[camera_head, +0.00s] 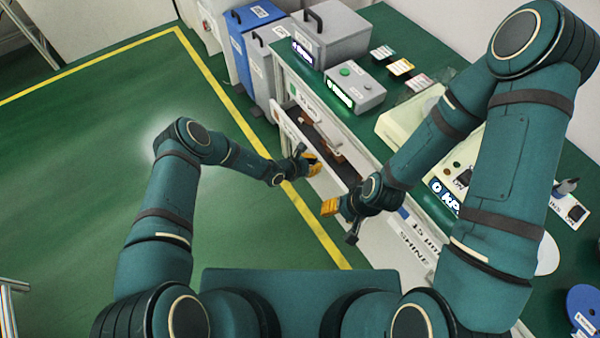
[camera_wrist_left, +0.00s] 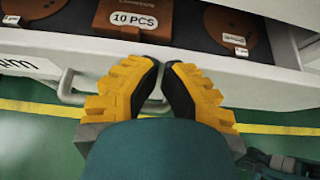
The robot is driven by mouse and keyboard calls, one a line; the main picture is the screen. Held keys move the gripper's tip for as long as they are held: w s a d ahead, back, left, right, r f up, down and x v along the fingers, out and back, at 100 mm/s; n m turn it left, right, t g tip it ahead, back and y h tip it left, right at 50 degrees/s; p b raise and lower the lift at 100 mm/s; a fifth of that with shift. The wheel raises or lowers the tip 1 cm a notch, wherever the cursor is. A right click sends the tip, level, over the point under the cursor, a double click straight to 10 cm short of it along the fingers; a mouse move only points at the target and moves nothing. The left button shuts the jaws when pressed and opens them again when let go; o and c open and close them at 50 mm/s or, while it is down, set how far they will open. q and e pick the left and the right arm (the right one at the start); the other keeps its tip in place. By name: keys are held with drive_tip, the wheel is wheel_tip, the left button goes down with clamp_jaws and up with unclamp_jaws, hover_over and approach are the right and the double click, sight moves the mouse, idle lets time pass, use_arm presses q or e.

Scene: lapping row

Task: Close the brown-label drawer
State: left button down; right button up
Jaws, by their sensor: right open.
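A drawer (camera_head: 318,150) stands pulled out of the white bench front, its inside showing. In the left wrist view, the drawer's white front (camera_wrist_left: 245,90) crosses the view, with a brown box (camera_wrist_left: 133,18) marked "10 PCS" behind it. A pale bar handle (camera_wrist_left: 66,88) shows at the left, partly hidden by my fingers. No brown label can be made out clearly. My left gripper (camera_head: 314,163) is at the drawer front; its yellow fingertips (camera_wrist_left: 161,64) are close together, with a narrow gap. Contact with the handle is unclear. My right gripper (camera_head: 340,222) is open and empty, nearer me.
Brown discs (camera_wrist_left: 237,32) lie in the drawer. Blue and grey bins (camera_head: 240,50) stand beyond it, beside the bench. Grey boxes (camera_head: 355,88) and my right arm are over the green benchtop. The green floor at left, with a yellow line (camera_head: 215,90), is clear.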

sight(322, 158)
use_arm(q)
drive_tip(key=shift+w+d+b, duration=0.3)
drive_tip(key=shift+w+d, duration=0.35)
drive_tip(key=shift+d, duration=0.25)
drive_tip(key=shift+w+d+b, duration=0.25)
drive_tip(key=shift+w+d, duration=0.35)
drive_tip(key=shift+d, duration=0.3)
drive_tip(key=shift+a, duration=0.15)
